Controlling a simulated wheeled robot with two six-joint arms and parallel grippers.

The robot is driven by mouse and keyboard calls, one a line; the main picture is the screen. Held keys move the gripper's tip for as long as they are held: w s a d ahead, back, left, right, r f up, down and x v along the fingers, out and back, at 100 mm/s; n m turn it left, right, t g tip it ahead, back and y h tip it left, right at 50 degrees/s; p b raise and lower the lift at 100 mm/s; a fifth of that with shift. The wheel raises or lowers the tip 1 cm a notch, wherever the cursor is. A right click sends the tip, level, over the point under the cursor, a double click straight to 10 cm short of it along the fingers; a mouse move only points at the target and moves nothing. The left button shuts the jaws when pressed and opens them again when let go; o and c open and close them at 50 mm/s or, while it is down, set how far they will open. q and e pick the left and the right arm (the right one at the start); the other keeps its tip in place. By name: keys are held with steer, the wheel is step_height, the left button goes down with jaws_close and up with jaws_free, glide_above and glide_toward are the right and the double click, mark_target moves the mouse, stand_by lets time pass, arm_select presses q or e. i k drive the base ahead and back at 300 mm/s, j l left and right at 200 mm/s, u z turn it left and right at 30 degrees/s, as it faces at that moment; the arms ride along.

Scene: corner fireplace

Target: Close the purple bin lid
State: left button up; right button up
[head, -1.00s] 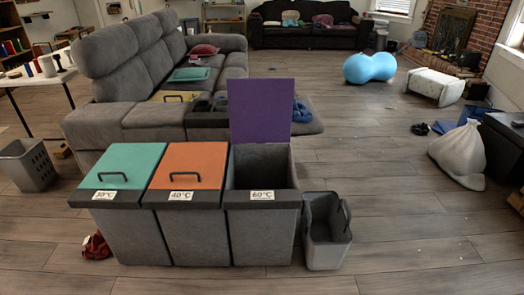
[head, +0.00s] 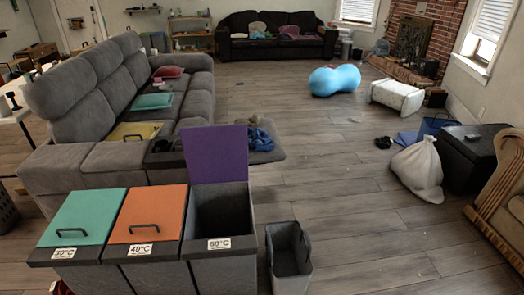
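The purple lid (head: 216,154) stands upright, open, at the back of the right-hand bin (head: 222,213), which is labelled 60°C and shows a dark open inside. Beside it to the left, the orange lid (head: 148,212) of the 40°C bin and the teal lid (head: 85,217) of the 30°C bin lie flat and closed, each with a dark handle. Neither of my grippers shows in the head view.
A small grey basket (head: 289,258) stands on the floor right of the bins. A grey sofa (head: 110,100) is behind the bins. A white sack (head: 418,170) and a dark box (head: 474,155) are at the right. The wooden floor between basket and sack is clear.

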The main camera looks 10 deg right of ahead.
mark_target(217, 154)
steer(key=i+l+z, duration=0.15)
steer(key=l+z, duration=0.35)
steer(key=i+l+z, duration=0.2)
steer(key=z, duration=0.3)
steer(key=i+l+z, duration=0.3)
steer(key=z, duration=0.2)
steer(key=i+l+z, duration=0.2)
steer(key=z, duration=0.25)
steer(key=i+l+z, duration=0.2)
steer(key=i, duration=0.25)
steer(key=i+z, duration=0.25)
steer(key=i, duration=0.25)
steer(key=i+j+u, duration=0.1)
steer(key=i+u, duration=0.2)
steer(key=u, duration=0.15)
steer(key=i+u, duration=0.45)
steer(key=i+l+u, duration=0.15)
steer(key=u, duration=0.35)
steer(key=i+u, duration=0.2)
steer(key=u, duration=0.25)
steer(key=i+u, duration=0.25)
steer(key=u, duration=0.15)
steer(key=i+l+u, duration=0.1)
steer(key=u, duration=0.35)
steer(key=i+l+u, duration=0.25)
steer(key=u, duration=0.2)
steer(key=i+l+u, duration=0.2)
steer(key=u, duration=0.2)
